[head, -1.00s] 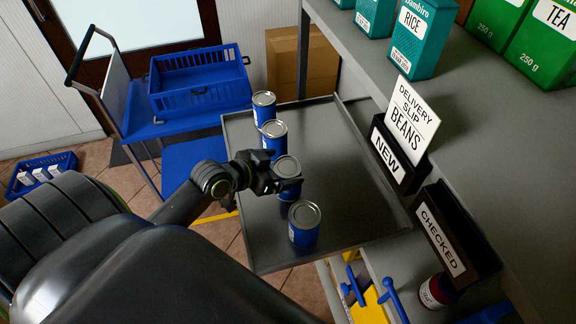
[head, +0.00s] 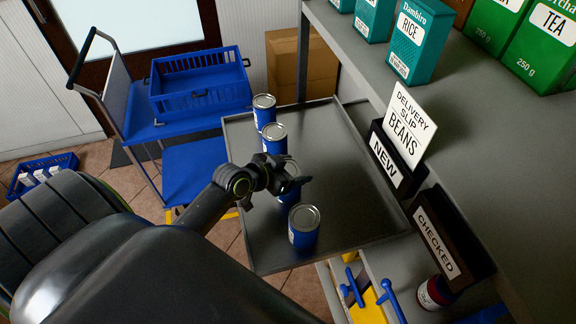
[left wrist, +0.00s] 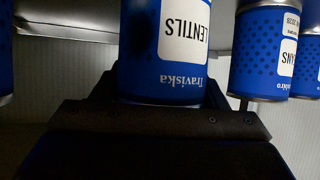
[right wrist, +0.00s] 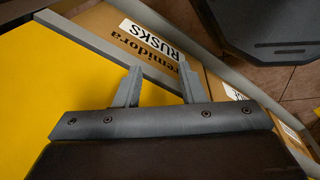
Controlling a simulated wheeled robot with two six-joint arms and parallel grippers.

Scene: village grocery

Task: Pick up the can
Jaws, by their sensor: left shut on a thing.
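My left gripper (head: 284,183) is shut on a blue can in the grey tray area (head: 340,150), in the head view. The gripper hides most of that can there. In the left wrist view the held can (left wrist: 165,75) is blue with a white LENTILS label, upside down in the picture, between the fingers. Another blue can (head: 303,227) stands in front of it in the tray. Two more cans, a nearer one (head: 274,138) and a farther one (head: 264,110), stand behind it. My right gripper (right wrist: 158,88) is open and empty.
A shelf at right bears a delivery slip reading BEANS (head: 408,125), a NEW bin (head: 388,163) and a CHECKED bin (head: 440,240). A blue trolley with a crate (head: 200,100) stands at left. The tray's right half is clear. A RUSKS carton (right wrist: 140,45) lies near my right gripper.

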